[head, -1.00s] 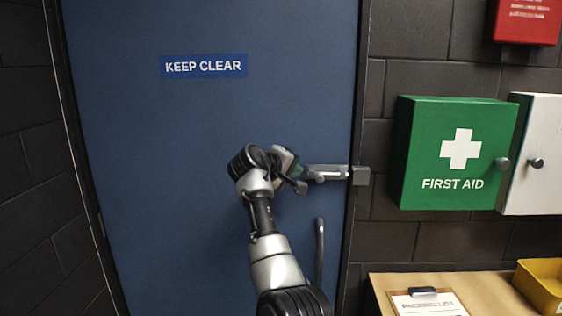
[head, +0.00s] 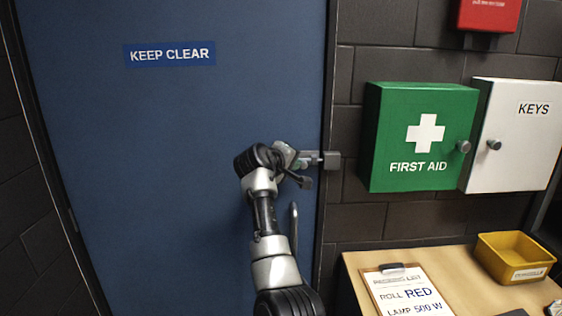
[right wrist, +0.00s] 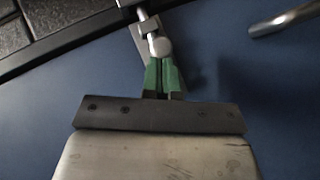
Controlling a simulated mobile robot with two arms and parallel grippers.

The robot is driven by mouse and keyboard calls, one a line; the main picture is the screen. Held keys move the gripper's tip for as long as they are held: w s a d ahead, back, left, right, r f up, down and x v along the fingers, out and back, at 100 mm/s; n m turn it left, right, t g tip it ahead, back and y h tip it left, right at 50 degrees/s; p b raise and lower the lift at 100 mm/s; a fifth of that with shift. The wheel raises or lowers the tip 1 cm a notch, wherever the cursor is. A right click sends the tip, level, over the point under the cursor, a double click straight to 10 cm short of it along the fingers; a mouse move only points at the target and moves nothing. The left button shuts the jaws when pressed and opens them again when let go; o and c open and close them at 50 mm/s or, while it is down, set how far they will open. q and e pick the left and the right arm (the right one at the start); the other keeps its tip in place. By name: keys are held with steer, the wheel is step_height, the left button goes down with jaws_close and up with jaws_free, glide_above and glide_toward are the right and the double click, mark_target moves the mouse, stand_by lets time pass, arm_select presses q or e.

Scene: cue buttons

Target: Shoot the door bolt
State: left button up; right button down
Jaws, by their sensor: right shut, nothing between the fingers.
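The steel door bolt (head: 315,158) is at the right edge of the blue door (head: 150,150); my right gripper hides much of it in the head view. Its keeper (head: 332,160) is on the frame side. In the right wrist view the round bolt knob (right wrist: 161,47) lies just beyond the fingertips, and the bright rod (right wrist: 144,15) runs up towards the keeper at the top edge. My right gripper (head: 300,163) has its green fingers (right wrist: 163,76) shut and empty, close against the knob; whether they touch it is unclear. My left gripper is out of view.
A door handle (head: 294,228) is below the bolt. Right of the door hang a green first aid box (head: 420,140) and a white key cabinet (head: 515,135). Below stands a wooden table (head: 465,265) with a clipboard (head: 408,290) and a yellow bin (head: 513,258).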

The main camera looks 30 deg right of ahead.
steer(key=shift+s+d, duration=0.2)
steer(key=shift+d, duration=0.05)
steer(key=b+v, duration=0.3)
steer(key=v, duration=0.8)
steer(key=shift+b, duration=0.3)
steer(key=shift+f, duration=0.15)
